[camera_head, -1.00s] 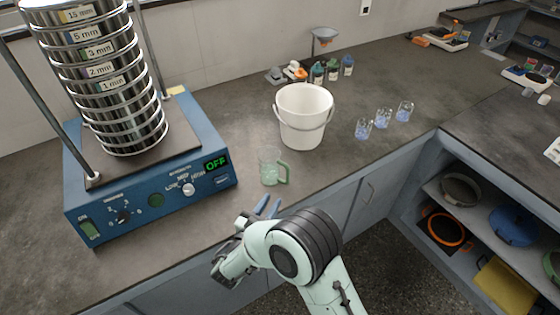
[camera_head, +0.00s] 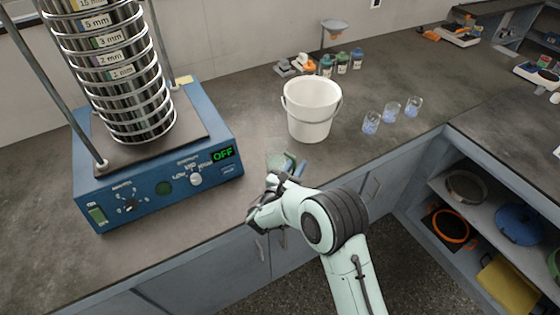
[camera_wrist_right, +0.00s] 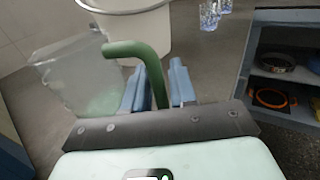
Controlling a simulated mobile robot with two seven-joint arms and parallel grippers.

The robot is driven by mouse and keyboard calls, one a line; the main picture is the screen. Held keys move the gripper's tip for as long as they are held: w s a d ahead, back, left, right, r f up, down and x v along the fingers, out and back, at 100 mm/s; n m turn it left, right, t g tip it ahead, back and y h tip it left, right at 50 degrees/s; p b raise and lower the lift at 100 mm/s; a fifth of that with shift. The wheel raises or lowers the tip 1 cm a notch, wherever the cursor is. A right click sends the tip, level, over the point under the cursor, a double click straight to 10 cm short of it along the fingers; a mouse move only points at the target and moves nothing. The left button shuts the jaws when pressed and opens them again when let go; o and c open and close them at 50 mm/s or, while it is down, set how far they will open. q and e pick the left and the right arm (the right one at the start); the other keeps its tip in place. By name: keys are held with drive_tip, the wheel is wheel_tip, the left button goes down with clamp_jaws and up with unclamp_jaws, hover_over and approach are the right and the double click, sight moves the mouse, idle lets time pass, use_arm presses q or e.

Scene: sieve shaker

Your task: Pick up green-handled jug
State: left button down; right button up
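The green-handled jug (camera_head: 276,160) is a clear, see-through vessel on the grey counter, in front of the white bucket. In the head view my right gripper and wrist hide its lower part. In the right wrist view the jug's body (camera_wrist_right: 80,78) is at the left and its green handle (camera_wrist_right: 142,50) curves down between the two blue fingers. My right gripper (camera_wrist_right: 158,88) is open around the handle, with the fingers close on either side of it. In the head view my right gripper (camera_head: 292,168) is at the jug's near right side. My left gripper is not in view.
The blue sieve shaker (camera_head: 150,195) with its sieve stack stands left of the jug. The white bucket (camera_head: 311,108) is just behind. Several small glasses (camera_head: 391,112) stand to the right, with bottles (camera_head: 342,63) farther back. The counter's front edge is close.

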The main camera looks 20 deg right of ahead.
drive_tip(key=shift+w+d, duration=0.35)
clamp_jaws()
drive_tip(key=shift+r, duration=0.2)
